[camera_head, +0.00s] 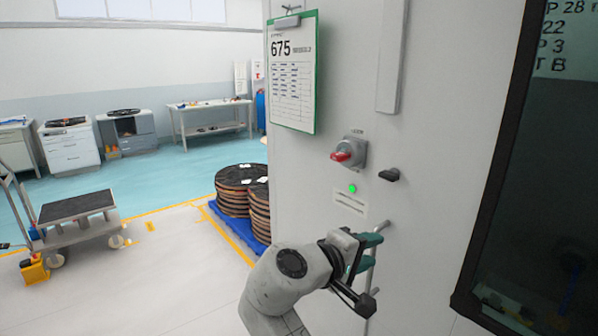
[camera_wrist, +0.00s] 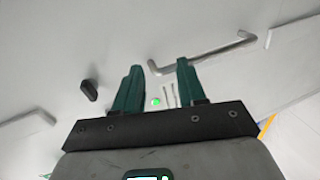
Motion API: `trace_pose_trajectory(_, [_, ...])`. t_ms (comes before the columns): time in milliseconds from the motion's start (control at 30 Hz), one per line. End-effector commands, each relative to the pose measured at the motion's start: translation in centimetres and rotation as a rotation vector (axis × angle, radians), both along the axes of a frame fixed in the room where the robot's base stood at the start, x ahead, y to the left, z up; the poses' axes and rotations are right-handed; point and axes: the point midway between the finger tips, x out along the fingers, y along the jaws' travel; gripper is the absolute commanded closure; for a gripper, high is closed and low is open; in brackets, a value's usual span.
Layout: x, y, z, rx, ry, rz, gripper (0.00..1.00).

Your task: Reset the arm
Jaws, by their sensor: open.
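My gripper (camera_head: 368,252) is in front of a pale cabinet door (camera_head: 330,190), low and right of centre in the head view. Its two green fingers are apart with nothing between them; they also show in the wrist view (camera_wrist: 157,85). A grey bar handle (camera_head: 374,285) on the door runs beside and partly behind the fingers. In the wrist view the handle (camera_wrist: 210,55) lies beyond the fingertips; I cannot tell whether they touch it. A red rotary switch (camera_head: 345,153), a lit green lamp (camera_head: 352,188) and a dark latch (camera_head: 389,175) sit above the gripper.
A clipboard (camera_head: 292,75) reading 675 hangs on the cabinet. A dark window panel (camera_head: 540,200) is at the right. Reels (camera_head: 236,185) on a blue pallet and a cart (camera_head: 78,208) stand on the left. Open floor (camera_head: 160,275) lies between them and my arm.

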Motion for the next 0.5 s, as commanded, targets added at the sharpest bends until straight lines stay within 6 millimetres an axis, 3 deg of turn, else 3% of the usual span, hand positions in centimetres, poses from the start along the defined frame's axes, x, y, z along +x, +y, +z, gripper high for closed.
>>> trace_pose_trajectory(33, [-1.3, -1.5, -3.6, 0.074, 0.039, -0.009, 0.6])
trace_pose_trajectory(200, [-6.4, -5.5, -13.6, 0.331, 0.134, -0.058, 0.6])
trace_pose_trajectory(400, [-15.0, -9.1, -23.1, 0.625, 0.224, -0.157, 0.6])
trace_pose_trajectory(500, [-19.8, -10.5, -26.7, 0.761, 0.256, -0.219, 0.6])
